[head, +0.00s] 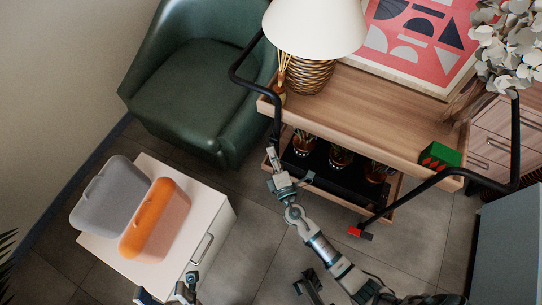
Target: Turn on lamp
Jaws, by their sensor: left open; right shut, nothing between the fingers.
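The lamp has a white shade (315,28) and a woven brown base (311,76). It stands at the left end of the top shelf of a wooden cart (400,113). No switch is visible on it, and I cannot tell whether it is lit. My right gripper (274,160) is shut and empty. It is below the lamp in the picture, near the front left corner of the cart and apart from the lamp. My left gripper (186,288) is open at the bottom edge, by the white cabinet and far from the lamp, partly cut off by the frame.
A reed diffuser (279,88) stands beside the lamp base. The cart has black rail handles (242,78) and potted plants (340,157) on its lower shelf. A green armchair (195,85) is at left. A white cabinet (221,222) carries grey and orange containers (157,220). A green box (439,157) sits at right.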

